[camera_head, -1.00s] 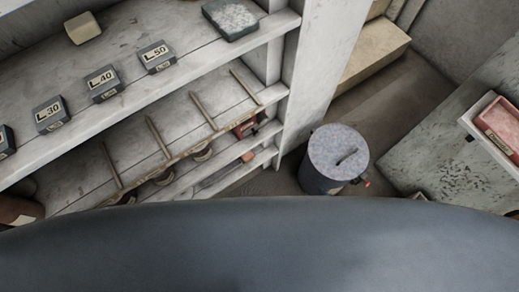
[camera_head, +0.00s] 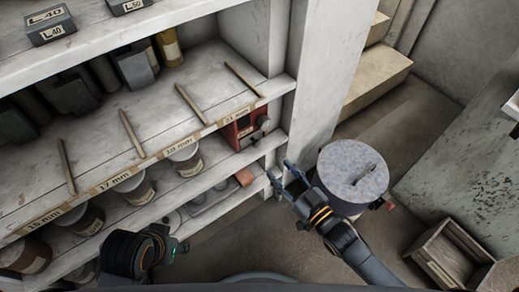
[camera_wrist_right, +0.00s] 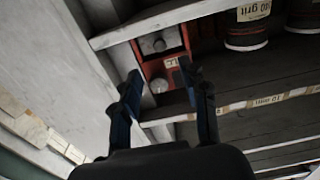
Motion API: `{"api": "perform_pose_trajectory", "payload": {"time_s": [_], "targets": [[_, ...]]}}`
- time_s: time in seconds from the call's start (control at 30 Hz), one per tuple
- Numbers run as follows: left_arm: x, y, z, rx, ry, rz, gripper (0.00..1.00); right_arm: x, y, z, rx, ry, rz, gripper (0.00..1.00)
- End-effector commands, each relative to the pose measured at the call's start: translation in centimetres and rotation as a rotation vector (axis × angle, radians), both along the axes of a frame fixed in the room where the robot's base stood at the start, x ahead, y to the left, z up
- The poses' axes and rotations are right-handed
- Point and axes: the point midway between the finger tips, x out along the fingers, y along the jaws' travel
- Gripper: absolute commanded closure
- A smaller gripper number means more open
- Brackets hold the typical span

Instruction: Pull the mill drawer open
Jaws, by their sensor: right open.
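The mill is a red box (camera_head: 240,128) at the right end of a middle shelf in the head view, with a grey round knob on its front. In the right wrist view the red mill (camera_wrist_right: 181,41) shows two grey round knobs, one above the other, and a small label. I cannot tell whether its drawer is shut. My right gripper (camera_head: 280,168) is open and empty, in front of the shelves and apart from the mill. Its two fingers (camera_wrist_right: 159,70) frame the lower knob in the right wrist view. Part of my left arm shows at lower left; its fingers cannot be made out.
A grey lidded drum (camera_head: 352,178) stands on the floor beside my right forearm. A white upright (camera_head: 318,75) closes the shelf's right end. Several jars sit on the labelled shelves (camera_head: 90,125). A wooden crate (camera_head: 428,248) lies at lower right.

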Motion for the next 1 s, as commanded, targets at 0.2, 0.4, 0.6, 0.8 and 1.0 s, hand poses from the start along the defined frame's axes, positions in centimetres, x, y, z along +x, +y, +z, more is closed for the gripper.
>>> {"api": "perform_pose_trajectory", "payload": {"time_s": [0.2, 0.4, 0.6, 0.8, 1.0], "targets": [[-0.1, 0.0, -0.7, 0.001, -0.002, 0.0, 0.6, 4.1, 2.9, -0.1, 0.002, -0.003, -0.001, 0.56], [-0.1, 0.0, -1.4, 0.001, -0.002, 0.0, 0.6, 7.0, 5.1, -0.1, 0.001, -0.002, 0.0, 0.56], [0.2, -0.1, -1.6, -0.003, -0.019, -0.001, 0.6, 8.5, 6.2, -0.1, -0.001, 0.001, -0.001, 0.56], [0.4, -0.1, -1.6, -0.004, -0.026, -0.001, 0.6, 8.8, 6.4, -0.1, -0.001, 0.002, -0.001, 0.56], [0.4, -0.1, -1.6, -0.004, -0.026, -0.002, 0.6, 8.8, 6.4, -0.1, -0.001, 0.002, -0.001, 0.66]]}}
